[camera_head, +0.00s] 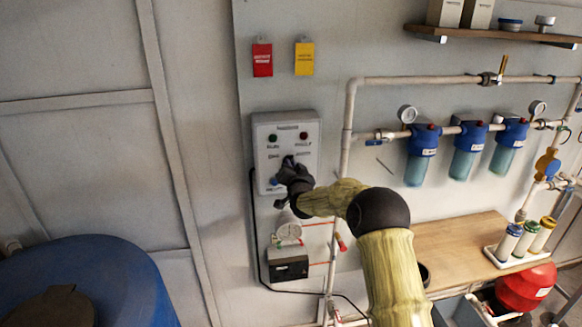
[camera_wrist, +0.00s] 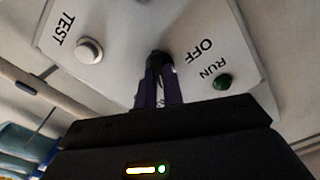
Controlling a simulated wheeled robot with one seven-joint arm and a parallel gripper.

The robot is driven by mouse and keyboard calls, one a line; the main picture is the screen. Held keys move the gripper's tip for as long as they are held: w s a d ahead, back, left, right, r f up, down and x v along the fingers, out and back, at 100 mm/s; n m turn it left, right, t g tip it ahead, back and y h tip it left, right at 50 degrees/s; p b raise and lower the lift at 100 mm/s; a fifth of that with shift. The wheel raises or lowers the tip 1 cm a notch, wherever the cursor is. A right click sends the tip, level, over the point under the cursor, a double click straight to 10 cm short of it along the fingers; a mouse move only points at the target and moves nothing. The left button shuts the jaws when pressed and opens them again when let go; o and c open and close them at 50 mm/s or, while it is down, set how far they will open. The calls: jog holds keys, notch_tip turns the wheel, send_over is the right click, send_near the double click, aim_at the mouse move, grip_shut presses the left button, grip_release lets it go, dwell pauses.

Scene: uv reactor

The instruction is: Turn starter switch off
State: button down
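The starter control box (camera_head: 286,135) is a grey-white panel on the wall in the head view, and its tilted face (camera_wrist: 115,25) fills the top of the wrist view. The starter switch (camera_wrist: 158,58) is a small dark knob near the printed word OFF, with TEST to the left and RUN to the right. My gripper (camera_wrist: 159,82) is at the panel, its two purple fingers close together with their tips at the knob. They look shut on it, and hide most of it. In the head view my gripper (camera_head: 290,167) covers the panel's lower middle, so the switch's pointing direction is hidden.
A white button (camera_wrist: 90,50) and a green lamp (camera_wrist: 222,81) sit either side of the fingers. A vertical pipe (camera_head: 346,130) and blue filter housings (camera_head: 423,140) stand right of the box. A gauge (camera_head: 288,233) and a black box (camera_head: 288,265) are below it.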

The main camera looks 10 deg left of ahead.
jog(key=shift+f+n+b, duration=0.1)
jog(key=shift+n+b, duration=0.2)
jog(key=shift+b, duration=0.35)
jog(key=shift+a+n+b, duration=0.1)
jog(key=shift+n+b, duration=5.6)
jog(key=shift+b, duration=0.6)
jog(key=c, duration=1.5)
grip_release()
jog(key=shift+s, duration=0.1)
